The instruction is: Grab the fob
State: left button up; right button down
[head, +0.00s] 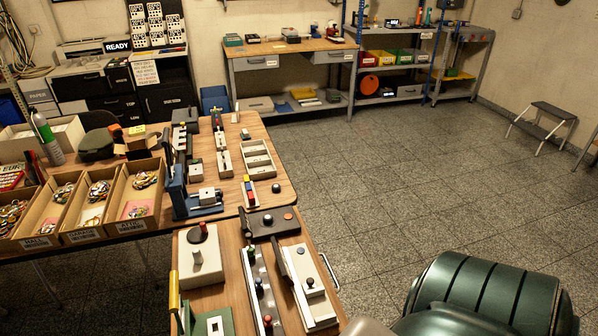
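I cannot pick out a single fob for certain. Bunches of keys and small tags lie in open cardboard trays at the left of the head view. One bunch (143,180) lies in the tray labelled ATTIC (131,225). Another bunch (99,190) lies in the tray to its left (82,236), and another (63,193) in the tray labelled HALL (39,242). More keys lie at the far left edge. At this size I cannot tell keys from fobs. Neither of my grippers is in view.
Key-cutting tools and clamps crowd the wooden benches, including a grey compartment tray (259,160) and a beige block (199,258). Open tiled floor (400,170) lies right of the benches, with a step stool (543,120) beyond.

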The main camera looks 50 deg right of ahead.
aim_at(267, 219)
jog(key=k+l, duration=0.1)
jog(key=l, duration=0.3)
jog(key=k+l, duration=0.1)
jog(key=l, duration=0.35)
jog(key=k+l, duration=0.15)
jog(key=l, duration=0.25)
jog(key=k+l, duration=0.1)
jog(key=l, duration=0.3)
jog(key=k+l, duration=0.1)
jog(key=l, duration=0.35)
